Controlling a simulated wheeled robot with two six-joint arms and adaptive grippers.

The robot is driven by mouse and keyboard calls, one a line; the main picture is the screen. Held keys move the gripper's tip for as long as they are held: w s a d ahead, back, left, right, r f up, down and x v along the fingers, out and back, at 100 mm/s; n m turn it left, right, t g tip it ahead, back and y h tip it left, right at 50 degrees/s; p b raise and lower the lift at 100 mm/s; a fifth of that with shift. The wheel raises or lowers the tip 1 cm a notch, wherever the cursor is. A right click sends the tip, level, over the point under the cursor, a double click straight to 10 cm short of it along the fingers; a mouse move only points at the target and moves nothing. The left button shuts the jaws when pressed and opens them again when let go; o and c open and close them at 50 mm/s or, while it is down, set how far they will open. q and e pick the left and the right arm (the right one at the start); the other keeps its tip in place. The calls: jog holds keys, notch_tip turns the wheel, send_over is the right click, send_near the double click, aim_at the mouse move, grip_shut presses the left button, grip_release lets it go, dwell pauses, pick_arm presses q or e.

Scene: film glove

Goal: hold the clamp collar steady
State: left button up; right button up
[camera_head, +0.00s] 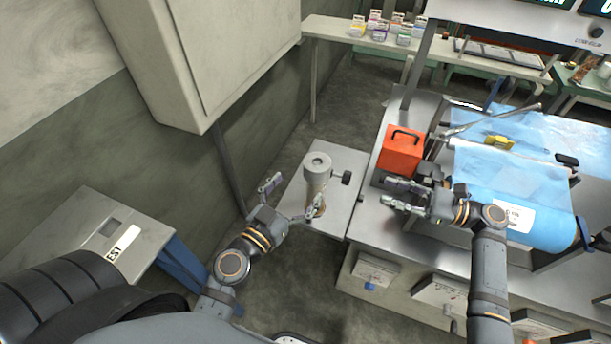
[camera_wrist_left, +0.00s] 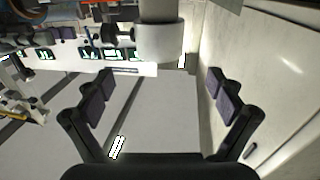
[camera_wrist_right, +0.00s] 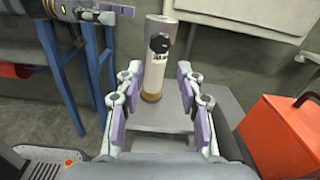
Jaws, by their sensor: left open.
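The clamp collar (camera_head: 317,163) is a pale grey cylinder with a black knob (camera_head: 346,177) on its right side, on top of an upright post on a small grey stand (camera_head: 335,222). It appears between the fingertips in the right wrist view (camera_wrist_right: 160,30), at a distance, with its knob facing me. A pale cylinder, probably the collar, is at the top of the left wrist view (camera_wrist_left: 159,42), beyond the fingers. My left gripper (camera_head: 289,199) is open and empty, just left of the post. My right gripper (camera_head: 393,194) is open and empty, to the right of the stand.
An orange box (camera_head: 401,153) with a black handle sits on the metal workbench beside the stand. Blue film (camera_head: 520,215) covers the bench further right. A grey cabinet (camera_head: 215,60) hangs on the wall at upper left. A labelled grey box (camera_head: 105,235) stands at left.

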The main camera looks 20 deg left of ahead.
aim_at(314, 167)
pick_arm(q)
jog(key=x, duration=0.9)
